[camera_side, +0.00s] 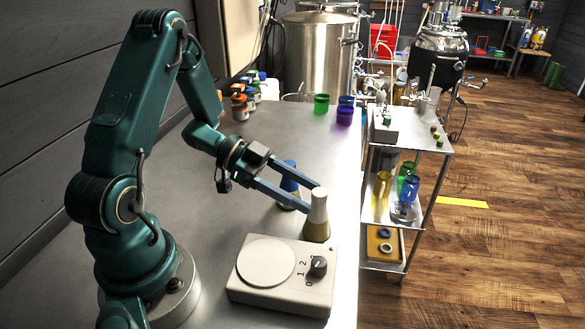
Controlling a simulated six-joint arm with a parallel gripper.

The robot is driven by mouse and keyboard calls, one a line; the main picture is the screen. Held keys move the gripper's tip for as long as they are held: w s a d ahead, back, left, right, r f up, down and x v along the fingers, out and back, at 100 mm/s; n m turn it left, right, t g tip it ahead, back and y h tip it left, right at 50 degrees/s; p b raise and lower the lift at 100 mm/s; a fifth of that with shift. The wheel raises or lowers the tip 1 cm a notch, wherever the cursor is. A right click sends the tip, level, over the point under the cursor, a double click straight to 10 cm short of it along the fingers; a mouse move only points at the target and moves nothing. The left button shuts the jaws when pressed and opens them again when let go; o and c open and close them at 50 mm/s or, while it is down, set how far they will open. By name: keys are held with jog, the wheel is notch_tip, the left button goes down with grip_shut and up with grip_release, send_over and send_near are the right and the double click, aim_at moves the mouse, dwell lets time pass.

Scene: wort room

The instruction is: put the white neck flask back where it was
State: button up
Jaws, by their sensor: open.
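The white neck flask (317,226) stands upright behind the right part of the hot plate, close to the table's right edge. It has a pale neck and a yellowish lower body. My gripper (309,198) reaches in from the left with its two long fingers apart. The fingertips are at the flask's neck; I cannot tell whether they touch it. A blue neck flask (288,169) stands just behind the fingers, partly hidden by them.
The hot plate (245,287), with a round top and a dial, is in front of the flask. Green and purple cups (344,116) stand farther back. Orange-capped jars (239,107) are at the back left. A steel cart (420,142) stands right of the table. The table's middle left is clear.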

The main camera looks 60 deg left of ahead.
jog(key=v, duration=0.5)
jog(key=shift+s+a, duration=0.1)
